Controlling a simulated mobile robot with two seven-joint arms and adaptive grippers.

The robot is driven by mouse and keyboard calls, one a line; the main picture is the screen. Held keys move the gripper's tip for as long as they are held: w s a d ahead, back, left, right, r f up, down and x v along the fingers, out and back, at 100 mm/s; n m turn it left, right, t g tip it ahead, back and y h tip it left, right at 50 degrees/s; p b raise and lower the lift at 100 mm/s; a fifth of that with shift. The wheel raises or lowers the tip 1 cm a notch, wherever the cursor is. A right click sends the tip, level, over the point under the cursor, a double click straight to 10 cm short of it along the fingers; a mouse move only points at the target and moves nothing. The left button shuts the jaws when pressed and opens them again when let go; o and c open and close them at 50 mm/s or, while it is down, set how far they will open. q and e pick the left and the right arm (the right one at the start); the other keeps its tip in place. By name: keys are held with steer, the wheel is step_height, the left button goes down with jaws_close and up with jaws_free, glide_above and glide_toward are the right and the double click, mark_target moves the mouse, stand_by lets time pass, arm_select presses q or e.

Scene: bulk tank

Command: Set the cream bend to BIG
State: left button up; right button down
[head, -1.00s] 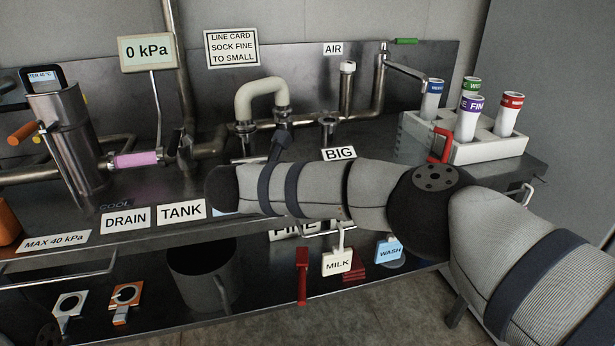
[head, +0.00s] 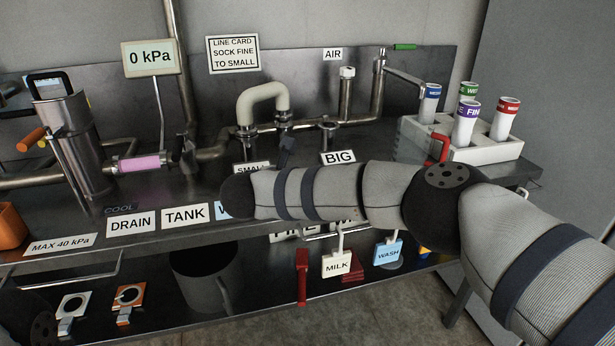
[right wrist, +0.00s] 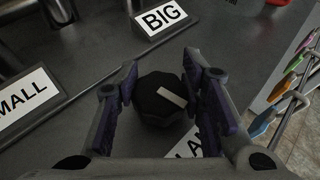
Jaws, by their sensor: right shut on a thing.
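The cream bend (head: 263,101) is an upside-down U in the head view. Its left leg stands on the left pipe stub and its right leg on the middle one, behind the SMALL card (head: 252,169). The stub (head: 328,127) behind the BIG card (head: 338,157) is bare on top. My right gripper (right wrist: 161,78) is shut on a black faceted knob (right wrist: 160,100) with a pale bar on top. In the head view my right forearm mostly hides the gripper and knob.
A gauge panel (head: 150,58) reads 0 kPa. A white rack (head: 461,142) of several colour-banded tubes stands at the right. DRAIN (head: 131,223) and TANK (head: 185,214) cards line the front edge. MILK (head: 337,265) and WASH (head: 388,252) tags hang below.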

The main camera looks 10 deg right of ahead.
steer(key=shift+d+f, duration=0.15)
steer(key=shift+d, duration=0.6)
steer(key=c, duration=1.4)
jaws_free()
steer(key=o, duration=0.4)
steer(key=shift+d, duration=0.35)
steer(key=shift+a, duration=0.3)
steer(key=shift+a, duration=0.1)
steer(key=shift+s+a, duration=0.1)
steer(key=shift+a, duration=0.05)
steer(key=v, duration=1.2)
